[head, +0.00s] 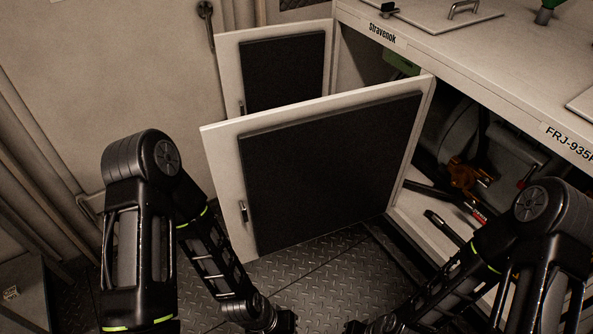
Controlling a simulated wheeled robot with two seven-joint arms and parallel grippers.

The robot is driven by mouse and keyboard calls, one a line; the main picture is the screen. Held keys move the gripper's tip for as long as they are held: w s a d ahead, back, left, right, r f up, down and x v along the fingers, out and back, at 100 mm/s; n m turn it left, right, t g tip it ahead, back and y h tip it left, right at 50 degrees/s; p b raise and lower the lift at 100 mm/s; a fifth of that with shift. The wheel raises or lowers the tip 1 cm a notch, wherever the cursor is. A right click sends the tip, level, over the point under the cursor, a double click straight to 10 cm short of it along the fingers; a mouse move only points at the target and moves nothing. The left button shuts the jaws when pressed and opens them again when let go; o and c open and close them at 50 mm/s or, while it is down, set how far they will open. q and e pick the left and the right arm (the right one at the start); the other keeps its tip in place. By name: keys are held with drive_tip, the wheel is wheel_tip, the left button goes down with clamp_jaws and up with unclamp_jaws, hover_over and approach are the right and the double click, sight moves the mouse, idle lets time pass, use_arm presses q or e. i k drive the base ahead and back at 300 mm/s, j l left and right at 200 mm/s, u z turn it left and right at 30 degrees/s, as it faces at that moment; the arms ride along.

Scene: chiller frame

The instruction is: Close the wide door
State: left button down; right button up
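The wide door (325,185) looks to be the nearer, larger one, pale with a dark inset panel. It stands open, swung out from the cabinet (470,58), with its hinge side at the right. A small metal handle (243,212) is on its free left edge. My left gripper (285,322) is at the bottom edge of the head view, below the door and apart from it in the picture. My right gripper (356,327) is also at the bottom edge, right of the left one. Both are mostly cut off, so their fingers cannot be made out.
A second, narrower-looking door (284,75) stands open behind the wide one. The cabinet's open bay holds dark machinery and an orange-brown part (466,176). Tread-plate floor (310,272) lies clear below the doors. A wall (120,60) is at the left.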

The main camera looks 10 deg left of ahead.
sight(306, 170)
drive_tip(key=j+z, duration=0.35)
drive_tip(key=j, duration=0.25)
drive_tip(key=j+z, duration=0.4)
drive_tip(key=j, duration=0.25)
drive_tip(key=k+j+z, duration=0.15)
drive_tip(key=j+z, duration=0.2)
drive_tip(key=j, duration=0.25)
drive_tip(key=j+z, duration=0.4)
drive_tip(key=j, duration=0.55)
drive_tip(key=j+z, duration=0.4)
drive_tip(key=j, duration=0.6)
drive_tip(key=j+z, duration=0.35)
drive_tip(key=k+j+z, duration=0.15)
drive_tip(key=z, duration=0.2)
